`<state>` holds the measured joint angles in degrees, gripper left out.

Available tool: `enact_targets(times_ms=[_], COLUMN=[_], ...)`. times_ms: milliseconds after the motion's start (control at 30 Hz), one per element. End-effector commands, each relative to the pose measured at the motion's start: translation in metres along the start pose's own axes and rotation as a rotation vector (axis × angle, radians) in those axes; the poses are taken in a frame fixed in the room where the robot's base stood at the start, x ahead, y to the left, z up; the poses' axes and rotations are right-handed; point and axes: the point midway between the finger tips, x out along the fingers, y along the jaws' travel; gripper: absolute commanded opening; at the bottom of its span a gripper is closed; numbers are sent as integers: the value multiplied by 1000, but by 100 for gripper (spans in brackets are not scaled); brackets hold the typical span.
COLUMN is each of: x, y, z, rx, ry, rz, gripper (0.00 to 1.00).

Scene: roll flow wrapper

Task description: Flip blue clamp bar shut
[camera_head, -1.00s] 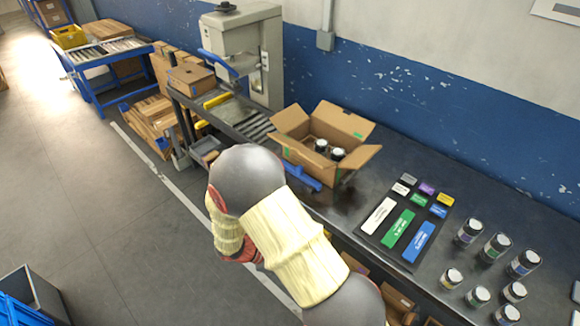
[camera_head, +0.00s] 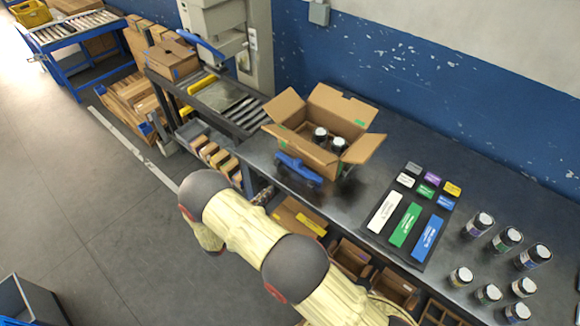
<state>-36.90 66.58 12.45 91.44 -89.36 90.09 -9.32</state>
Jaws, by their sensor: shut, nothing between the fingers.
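A blue bar (camera_head: 207,52), which looks like the clamp bar, is on the front of the beige machine (camera_head: 256,45) at the top of the head view. It slants down from left to right and stands out from the machine body. Its hinge and any catch are too small to make out. My arm (camera_head: 235,225) crosses the lower middle of the view, well in front of the machine and apart from the bar. My gripper cannot be made out; my own arm seems to hide it.
An open carton (camera_head: 345,108) with dark jars stands on the dark bench (camera_head: 300,205), with a blue tool (camera_head: 298,168) before it. Colored labels (camera_head: 409,225) and several jars (camera_head: 507,239) are on the right. Boxes (camera_head: 300,217) sit below the bench. The left floor is mostly clear.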

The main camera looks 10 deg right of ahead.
Motion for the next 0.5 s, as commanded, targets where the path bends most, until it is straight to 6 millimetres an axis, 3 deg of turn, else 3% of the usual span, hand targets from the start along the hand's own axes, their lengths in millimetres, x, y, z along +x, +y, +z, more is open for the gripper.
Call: enact_targets(times_ms=[333,500], x=[1,14], y=[-1,-1], z=[1,1], rx=[-4,-3], ry=[-1,-1], rz=[-4,-6], gripper=[0,0])
